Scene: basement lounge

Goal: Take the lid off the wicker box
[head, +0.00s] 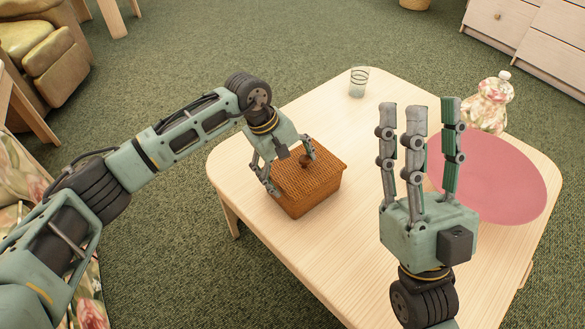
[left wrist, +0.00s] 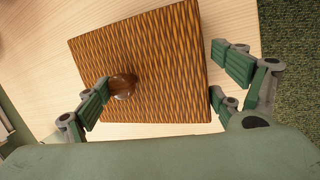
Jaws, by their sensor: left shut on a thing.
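The brown wicker box (head: 318,203) stands on the light wooden table, left of its middle. Its woven lid (head: 318,178) lies on top and carries a round dark brown knob (head: 304,160); lid and knob also show in the left wrist view (left wrist: 165,50). My left gripper (head: 289,172) is over the lid. Its fingers (left wrist: 160,98) are set wide, one side beside the knob and the other at the lid's right edge in the wrist view. It is shut on the lid, which looks seated on the box. My right gripper (head: 418,108) is open and empty, fingers pointing up.
On the table (head: 290,112), a clear glass (head: 358,83) stands at the back. A flat pink round mat (head: 505,185) lies at the right, with a floral lidded jar (head: 488,108) behind it. The tabletop between box and glass is free. A drawer unit (head: 500,22) stands back right.

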